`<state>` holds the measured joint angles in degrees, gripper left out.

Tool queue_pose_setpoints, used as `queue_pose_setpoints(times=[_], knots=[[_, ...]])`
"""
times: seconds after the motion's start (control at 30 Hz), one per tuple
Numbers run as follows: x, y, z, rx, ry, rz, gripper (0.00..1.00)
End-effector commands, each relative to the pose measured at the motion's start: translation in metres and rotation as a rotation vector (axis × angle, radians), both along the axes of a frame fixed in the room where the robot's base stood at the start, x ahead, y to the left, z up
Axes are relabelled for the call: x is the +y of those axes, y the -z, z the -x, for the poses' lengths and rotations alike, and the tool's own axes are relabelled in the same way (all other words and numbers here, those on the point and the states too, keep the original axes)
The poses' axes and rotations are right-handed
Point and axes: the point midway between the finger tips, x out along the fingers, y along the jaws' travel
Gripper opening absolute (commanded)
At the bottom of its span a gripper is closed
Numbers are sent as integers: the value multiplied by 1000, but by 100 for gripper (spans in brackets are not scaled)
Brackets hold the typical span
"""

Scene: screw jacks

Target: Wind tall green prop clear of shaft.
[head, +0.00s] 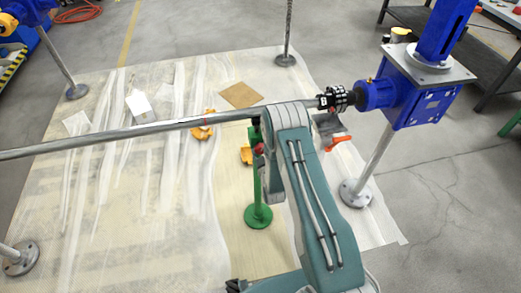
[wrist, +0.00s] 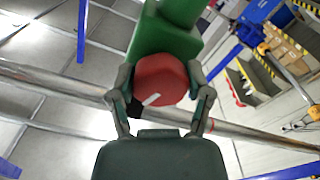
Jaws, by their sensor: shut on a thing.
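The tall green prop (head: 257,185) stands upright on a round green base on the sheeted floor, under the long grey shaft (head: 120,135). Its top is near the shaft's underside and partly hidden by my arm, so I cannot tell whether they touch. In the wrist view, the green prop head (wrist: 165,40) carries a red knob (wrist: 160,75) with a white mark. My gripper (wrist: 162,88) is shut on this knob, one finger at each side. The shaft (wrist: 60,88) passes behind. In the head view, the red knob (head: 260,148) shows beside my arm; the fingers are mostly hidden.
A blue gearbox (head: 415,90) on a grey post stands at right, joined to the shaft by a black coupling (head: 335,98). An orange-handled item (head: 337,142) sits below it. Yellow pieces (head: 203,130) and a brown board (head: 240,95) lie on the sheeting.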

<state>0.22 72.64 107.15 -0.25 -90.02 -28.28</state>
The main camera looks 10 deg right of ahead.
Motion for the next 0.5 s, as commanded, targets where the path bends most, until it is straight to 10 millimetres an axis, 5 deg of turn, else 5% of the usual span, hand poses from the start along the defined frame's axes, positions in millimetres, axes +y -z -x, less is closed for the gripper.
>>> queue_pose_setpoints(times=[0.5], knots=[[-1, 5, 2, 17, 2, 31, 17]])
